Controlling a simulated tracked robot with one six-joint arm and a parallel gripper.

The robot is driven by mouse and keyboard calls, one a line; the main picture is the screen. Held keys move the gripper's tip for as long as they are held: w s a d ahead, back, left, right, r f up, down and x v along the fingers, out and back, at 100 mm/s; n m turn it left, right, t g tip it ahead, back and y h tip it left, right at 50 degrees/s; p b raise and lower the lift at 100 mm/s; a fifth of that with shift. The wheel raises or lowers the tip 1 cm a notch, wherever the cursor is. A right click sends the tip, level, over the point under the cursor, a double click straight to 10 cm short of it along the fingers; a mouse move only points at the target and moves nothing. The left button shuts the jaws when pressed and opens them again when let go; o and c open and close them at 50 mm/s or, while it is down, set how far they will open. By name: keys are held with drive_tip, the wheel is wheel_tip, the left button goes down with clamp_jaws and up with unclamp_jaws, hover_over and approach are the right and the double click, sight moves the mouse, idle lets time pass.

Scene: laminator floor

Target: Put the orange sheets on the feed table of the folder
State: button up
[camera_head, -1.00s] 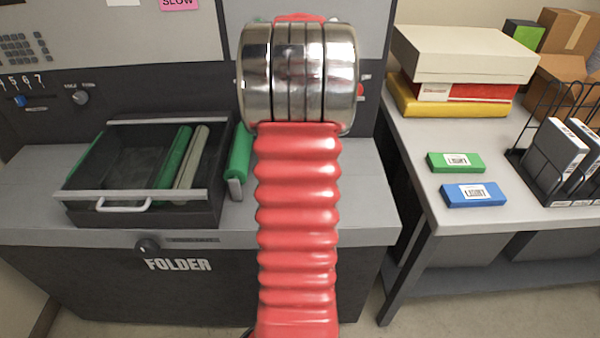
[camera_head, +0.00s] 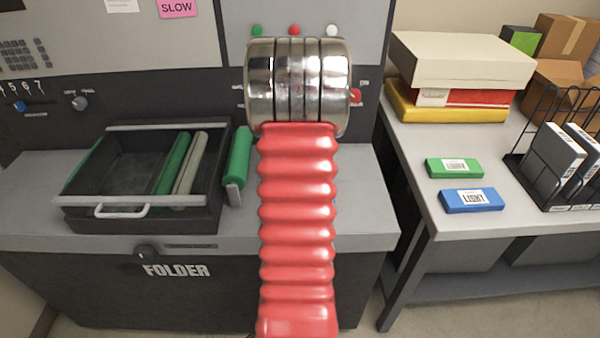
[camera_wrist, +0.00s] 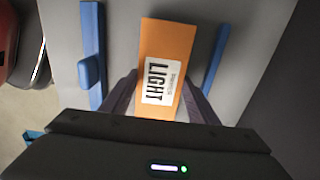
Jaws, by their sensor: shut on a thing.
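The orange sheets (camera_wrist: 165,50), a flat orange pack with a white label reading LIGHT, lie between the dark fingers of my gripper (camera_wrist: 160,98) in the wrist view. My gripper is shut on them. Below them is a grey surface, the feed table (camera_wrist: 120,40), with a blue guide on the left (camera_wrist: 92,55) and another on the right (camera_wrist: 216,55). The pack is between the two guides; I cannot tell whether it touches the surface. In the head view the folder (camera_head: 180,271) stands ahead, and my arm hides the gripper and the sheets.
A dark open drawer tray (camera_head: 140,220) with green and grey rollers sits on the folder's left, and a green roller (camera_head: 238,158) stands beside it. The right table (camera_head: 440,222) holds a green pack (camera_head: 454,168), a blue pack (camera_head: 474,200), stacked boxes (camera_head: 460,60) and a wire rack.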

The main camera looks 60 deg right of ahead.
drive_tip(key=shift+f, duration=0.25)
drive_tip(key=o, duration=1.2)
drive_tip(key=shift+f, duration=0.1)
wheel_tip(320, 180, up, 12)
drive_tip(key=shift+r, duration=0.1)
drive_tip(key=shift+w, duration=0.1)
idle(0.6)
